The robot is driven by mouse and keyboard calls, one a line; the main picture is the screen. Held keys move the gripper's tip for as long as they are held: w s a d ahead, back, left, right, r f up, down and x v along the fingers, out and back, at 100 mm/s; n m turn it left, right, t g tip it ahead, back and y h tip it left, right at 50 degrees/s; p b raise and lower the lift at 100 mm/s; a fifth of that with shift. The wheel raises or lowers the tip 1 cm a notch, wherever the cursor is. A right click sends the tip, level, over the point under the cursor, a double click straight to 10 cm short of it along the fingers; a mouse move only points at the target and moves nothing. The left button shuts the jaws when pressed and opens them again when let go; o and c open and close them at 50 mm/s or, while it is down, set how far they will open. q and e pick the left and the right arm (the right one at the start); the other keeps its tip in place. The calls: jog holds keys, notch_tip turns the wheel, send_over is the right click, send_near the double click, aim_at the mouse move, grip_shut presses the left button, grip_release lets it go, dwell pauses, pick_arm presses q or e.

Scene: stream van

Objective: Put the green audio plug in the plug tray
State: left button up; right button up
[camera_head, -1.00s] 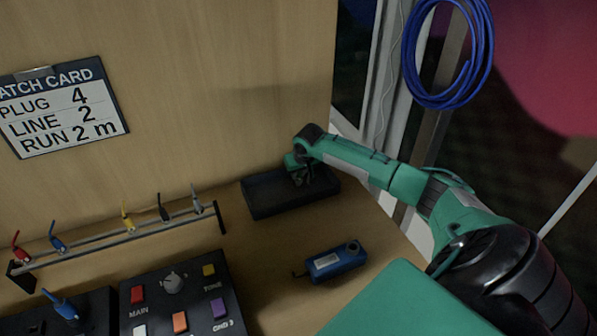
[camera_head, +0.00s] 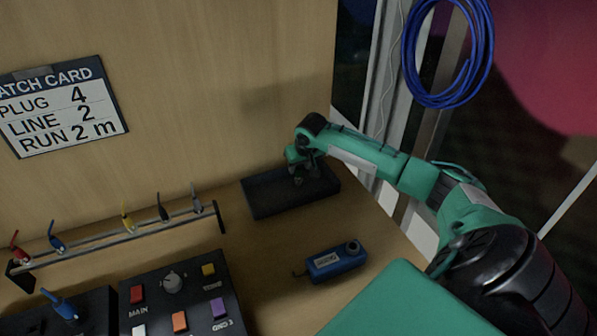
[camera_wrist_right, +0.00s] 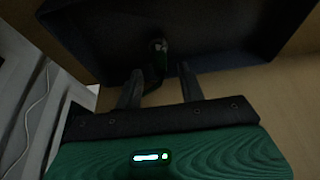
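The plug tray (camera_head: 262,208) is a shallow black tray on the wooden counter near its right end. My right gripper (camera_head: 304,178) is over the tray, pointing down into it. In the right wrist view its two dark fingers (camera_wrist_right: 160,85) are apart. The green audio plug (camera_wrist_right: 159,48) shows as a small dark-green and grey piece against the tray floor, ahead of the fingertips. A dark tail runs back from it between the fingers, and neither finger seems to press on it. In the head view I cannot make the plug out. My left gripper is not in view.
A rack (camera_head: 130,238) holds several coloured plugs at the left. A control box (camera_head: 180,300) with buttons stands in front of it. A blue device (camera_head: 337,262) lies on the counter before the tray. A patch card (camera_head: 62,108) is on the wall.

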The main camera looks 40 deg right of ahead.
jog(key=d+v, duration=0.1)
jog(key=v, duration=0.6)
jog(key=shift+a+r, duration=0.45)
jog(key=shift+a, duration=0.1)
jog(key=shift+s, duration=0.15)
